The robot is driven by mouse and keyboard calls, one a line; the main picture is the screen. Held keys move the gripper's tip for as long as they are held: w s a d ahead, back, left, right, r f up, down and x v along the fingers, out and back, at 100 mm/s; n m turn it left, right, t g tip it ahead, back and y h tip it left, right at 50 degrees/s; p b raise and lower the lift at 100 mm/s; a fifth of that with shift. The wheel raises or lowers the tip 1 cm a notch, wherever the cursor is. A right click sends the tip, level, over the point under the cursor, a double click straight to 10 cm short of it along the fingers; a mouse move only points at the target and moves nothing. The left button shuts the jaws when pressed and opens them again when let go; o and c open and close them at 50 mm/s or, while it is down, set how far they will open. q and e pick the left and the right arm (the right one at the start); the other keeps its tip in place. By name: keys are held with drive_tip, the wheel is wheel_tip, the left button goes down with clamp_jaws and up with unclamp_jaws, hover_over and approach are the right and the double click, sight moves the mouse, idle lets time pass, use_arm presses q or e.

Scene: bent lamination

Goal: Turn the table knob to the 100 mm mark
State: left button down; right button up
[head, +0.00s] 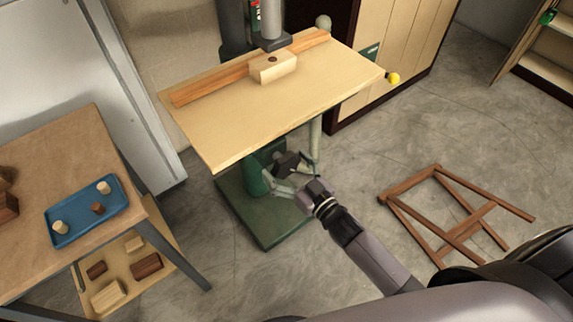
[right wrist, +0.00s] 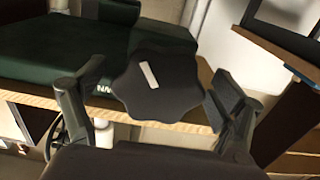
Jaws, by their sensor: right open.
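The table knob (right wrist: 158,84) is a dark, lobed knob with a white bar mark on its face, seen close in the right wrist view. Its mark is tilted there. In the head view the dark knob (head: 287,161) sits below the front edge of the wooden machine table (head: 225,140), by the green column. My right gripper (head: 290,172) is open, with one finger on each side of the knob; in the right wrist view (right wrist: 158,72) gaps show beside it. Contact cannot be told. No readable millimetre scale shows. My left gripper is out of view.
A wooden block with a hole (head: 273,67) stands against a fence (head: 215,83) on the machine table. A side table with a blue tray (head: 80,221) of small blocks is at left. A wooden frame (head: 455,210) lies on the floor at right.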

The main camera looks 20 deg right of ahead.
drive_tip(key=c, duration=1.2)
drive_tip(key=shift+o, duration=0.2)
drive_tip(key=shift+d+n+p, duration=0.1)
drive_tip(key=shift+n+p, duration=0.2)
drive_tip(key=shift+n, duration=1.3)
drive_tip(key=o, duration=1.2)
drive_tip(key=shift+c, duration=0.2)
drive_tip(key=v, duration=1.2)
